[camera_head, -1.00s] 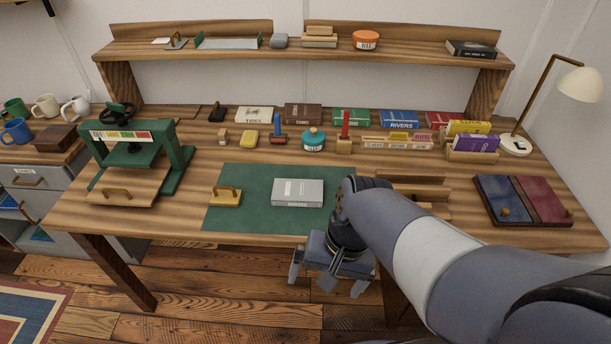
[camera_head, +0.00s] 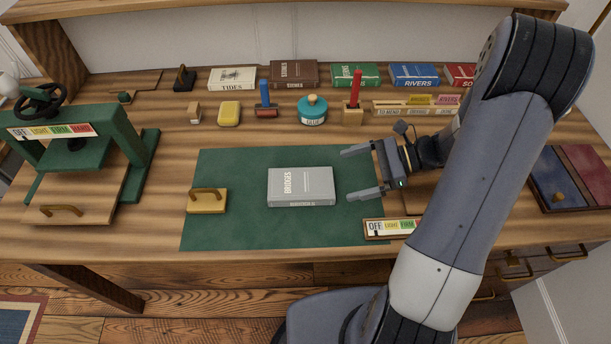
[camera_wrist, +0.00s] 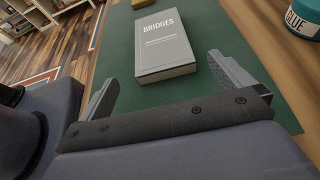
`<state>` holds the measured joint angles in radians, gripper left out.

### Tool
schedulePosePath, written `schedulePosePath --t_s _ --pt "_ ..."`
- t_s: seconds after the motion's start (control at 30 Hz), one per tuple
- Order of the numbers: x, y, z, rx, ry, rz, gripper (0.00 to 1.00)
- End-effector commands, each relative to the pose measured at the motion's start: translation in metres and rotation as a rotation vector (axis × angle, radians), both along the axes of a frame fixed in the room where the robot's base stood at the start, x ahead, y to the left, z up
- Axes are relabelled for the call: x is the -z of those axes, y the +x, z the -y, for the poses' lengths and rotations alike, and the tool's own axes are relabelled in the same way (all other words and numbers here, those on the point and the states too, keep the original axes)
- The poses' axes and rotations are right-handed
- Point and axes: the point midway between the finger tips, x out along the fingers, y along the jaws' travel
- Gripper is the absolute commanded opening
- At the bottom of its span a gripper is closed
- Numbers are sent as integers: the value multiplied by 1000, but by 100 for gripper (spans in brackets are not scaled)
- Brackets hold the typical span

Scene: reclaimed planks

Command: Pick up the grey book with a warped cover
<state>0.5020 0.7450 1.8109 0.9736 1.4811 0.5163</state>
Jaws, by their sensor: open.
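The grey book (camera_head: 301,184), titled "BRIDGES", lies flat on the green mat (camera_head: 235,235) on the workbench. Its cover shows no clear warp from here. My gripper (camera_head: 357,172) is open and empty, just right of the book, with its two fingers pointing left towards it and apart from it. In the wrist view the book (camera_wrist: 165,45) lies ahead of the two spread fingers (camera_wrist: 165,80), a little beyond their tips.
A yellow block with a handle (camera_head: 207,203) sits left of the book. A green press (camera_head: 75,150) stands at the left. A glue pot (camera_head: 312,111), brushes and several books line the back. A small labelled gauge strip (camera_head: 391,228) lies near the mat's right front corner.

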Motion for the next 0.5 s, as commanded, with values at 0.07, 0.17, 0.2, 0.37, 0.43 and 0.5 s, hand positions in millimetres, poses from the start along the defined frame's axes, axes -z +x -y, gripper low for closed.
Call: schedulePosePath --t_s 0.07,0.17,0.2,0.37,0.43,0.5 --pt "4 1 -7 2 6 -4 100" --pt "10 1 -22 0 5 -5 100" --pt "12 1 -28 0 5 -5 100" --pt "19 2 -46 0 3 -3 100" --pt "21 2 -49 2 3 -3 100" --pt "23 2 -54 1 2 -3 100"
